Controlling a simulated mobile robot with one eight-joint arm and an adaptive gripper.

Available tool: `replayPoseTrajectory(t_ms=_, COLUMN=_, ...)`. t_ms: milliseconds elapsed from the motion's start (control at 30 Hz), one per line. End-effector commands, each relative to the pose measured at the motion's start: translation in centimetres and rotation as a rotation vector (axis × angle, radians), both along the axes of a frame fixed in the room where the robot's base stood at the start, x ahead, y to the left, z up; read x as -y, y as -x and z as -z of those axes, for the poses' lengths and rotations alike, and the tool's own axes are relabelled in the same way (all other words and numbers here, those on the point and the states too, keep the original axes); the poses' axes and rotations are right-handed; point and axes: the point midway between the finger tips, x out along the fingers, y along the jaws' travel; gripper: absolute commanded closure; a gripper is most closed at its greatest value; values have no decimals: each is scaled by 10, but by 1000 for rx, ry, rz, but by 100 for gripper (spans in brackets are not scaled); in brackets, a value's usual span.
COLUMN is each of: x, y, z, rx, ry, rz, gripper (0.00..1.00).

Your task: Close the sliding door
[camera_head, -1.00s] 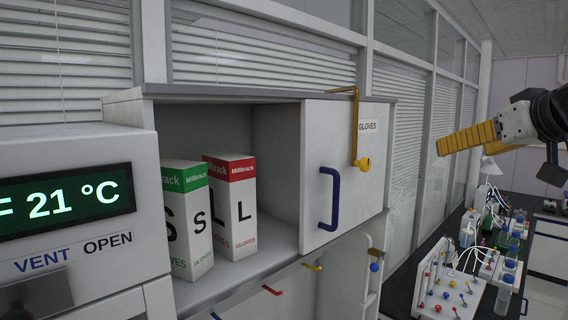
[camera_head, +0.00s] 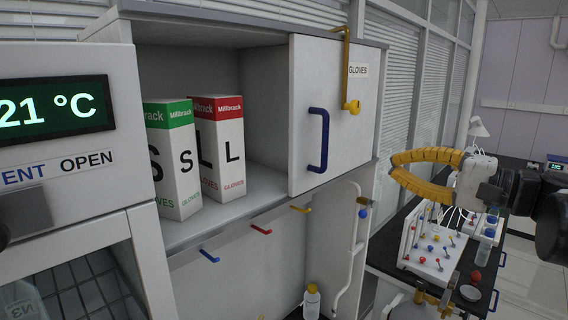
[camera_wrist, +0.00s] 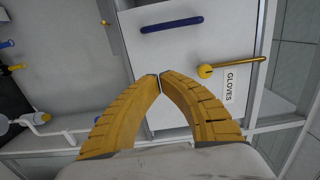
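The white sliding door (camera_head: 345,105) labelled GLOVES covers the right part of the wall cabinet, and the left part is open. Its dark blue handle (camera_head: 319,140) is on the door's left side; it also shows in the wrist view (camera_wrist: 171,25). A yellow hook-shaped rod with a round knob (camera_head: 346,70) hangs over the door's top; it shows in the wrist view (camera_wrist: 207,70) too. My gripper (camera_head: 396,170) has yellow ribbed fingers and is right of the handle, apart from it. In the wrist view the fingertips (camera_wrist: 160,80) meet with nothing between them, pointing toward the door.
Two glove boxes, green-topped (camera_head: 174,160) and red-topped (camera_head: 218,147), stand inside the cabinet's open part. A machine with a display (camera_head: 55,112) is at the left. A dark bench (camera_head: 390,262) with lab equipment is at the lower right. Small coloured hooks are below the cabinet.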

Motion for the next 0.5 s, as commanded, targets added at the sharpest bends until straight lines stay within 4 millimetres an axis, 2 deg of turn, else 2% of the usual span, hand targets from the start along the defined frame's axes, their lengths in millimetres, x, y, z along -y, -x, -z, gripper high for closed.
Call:
replayPoseTrajectory(t_ms=167, x=-14, y=-11, z=-1, rx=-6, ry=-14, rz=-10, gripper=100)
replayPoseTrajectory(t_ms=500, x=-65, y=-63, z=-2, rx=-5, ry=-11, rz=-10, gripper=100)
